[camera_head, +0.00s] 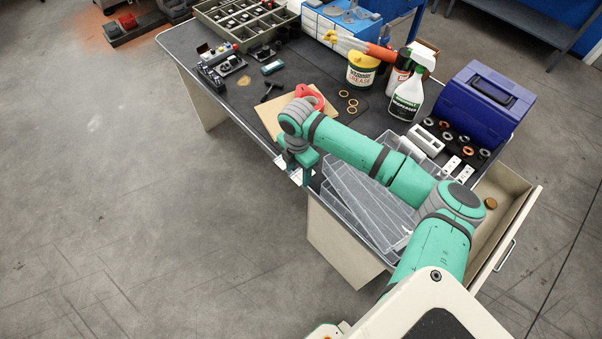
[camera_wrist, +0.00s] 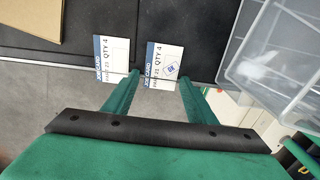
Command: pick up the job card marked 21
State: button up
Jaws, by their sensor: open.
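Two white job cards with blue left edges lie side by side at the bench's front edge, partly jutting out over the floor. In the wrist view, the right card (camera_wrist: 162,60) carries a small blue diamond mark and lies between my fingertips. The left card (camera_wrist: 111,49) is plain beside the print and lies outside my left finger. Both read QTY 4; their part numbers are too small to read surely. My gripper (camera_wrist: 160,78) is open, with a finger on either side of the right card. In the head view, my gripper (camera_head: 304,172) points down at the bench edge, partly hiding the cards.
A clear plastic tray (camera_wrist: 268,60) stands close right of the cards. A cardboard-coloured board (camera_wrist: 30,18) lies behind on the left. The dark bench top (camera_head: 215,40) also holds a spray bottle (camera_head: 406,98), a grease tub (camera_head: 362,72) and a blue toolbox (camera_head: 480,105).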

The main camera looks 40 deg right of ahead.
jog(key=shift+s+d, duration=0.1)
jog(key=shift+d, duration=0.05)
jog(key=shift+a, duration=0.2)
jog(key=shift+c, duration=0.7)
jog(key=shift+a, duration=0.1)
jog(key=c, duration=0.7)
jog(key=shift+o, duration=0.2)
